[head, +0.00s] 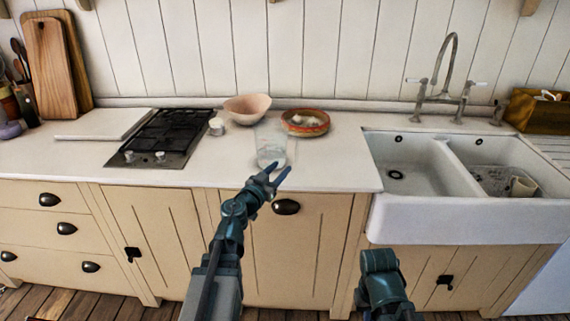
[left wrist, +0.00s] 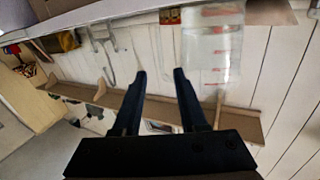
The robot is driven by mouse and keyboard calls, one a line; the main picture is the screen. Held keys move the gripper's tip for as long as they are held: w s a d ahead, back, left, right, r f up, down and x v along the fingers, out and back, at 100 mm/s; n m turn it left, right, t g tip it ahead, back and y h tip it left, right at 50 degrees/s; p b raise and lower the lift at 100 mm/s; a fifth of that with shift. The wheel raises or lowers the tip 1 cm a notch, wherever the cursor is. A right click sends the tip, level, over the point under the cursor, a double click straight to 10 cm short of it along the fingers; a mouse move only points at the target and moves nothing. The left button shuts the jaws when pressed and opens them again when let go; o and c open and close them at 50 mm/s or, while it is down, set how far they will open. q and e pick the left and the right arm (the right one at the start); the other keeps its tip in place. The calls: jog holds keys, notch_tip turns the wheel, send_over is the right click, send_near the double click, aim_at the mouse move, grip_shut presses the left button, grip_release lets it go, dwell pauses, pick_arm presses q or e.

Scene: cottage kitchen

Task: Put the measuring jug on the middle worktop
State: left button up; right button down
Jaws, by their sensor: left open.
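The clear measuring jug (head: 271,145) stands upright on the pale worktop (head: 345,155) between the hob and the sink, near its front edge. My left gripper (head: 277,174) is open in front of the jug's lower part, at about the worktop's front edge. In the left wrist view, which is upside down, the jug (left wrist: 212,50) with red markings shows to the right of the open fingers (left wrist: 160,73), not between them. I cannot tell whether a finger touches it.
A pink bowl (head: 247,108), a red-rimmed dish (head: 305,122) and a small white pot (head: 216,126) stand behind the jug. The black hob (head: 165,138) is to the left, the double sink (head: 408,168) to the right. The worktop right of the jug is clear.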

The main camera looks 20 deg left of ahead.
pick_arm(q)
jog(key=s+d+f+n+g+y, duration=0.2)
jog(key=s+d+f+g+y, duration=0.25)
jog(key=f, duration=0.35)
jog(key=s+d+f+n+g+y, duration=0.2)
jog(key=s+d+f+g+y, duration=0.1)
jog(key=s+d+f+g, duration=0.4)
jog(key=s+d+f+m+g+h, duration=0.1)
jog(key=s+d+f+m+g, duration=0.1)
jog(key=s, duration=0.5)
jog(key=s+d+f+m+g+h, duration=0.2)
jog(key=s+d+f+m+g, duration=0.1)
jog(key=s+d, duration=0.4)
jog(key=shift+d+f+g, duration=0.25)
jog(key=shift+f+g, duration=0.5)
jog(key=shift+f, duration=0.1)
jog(key=shift+h, duration=0.25)
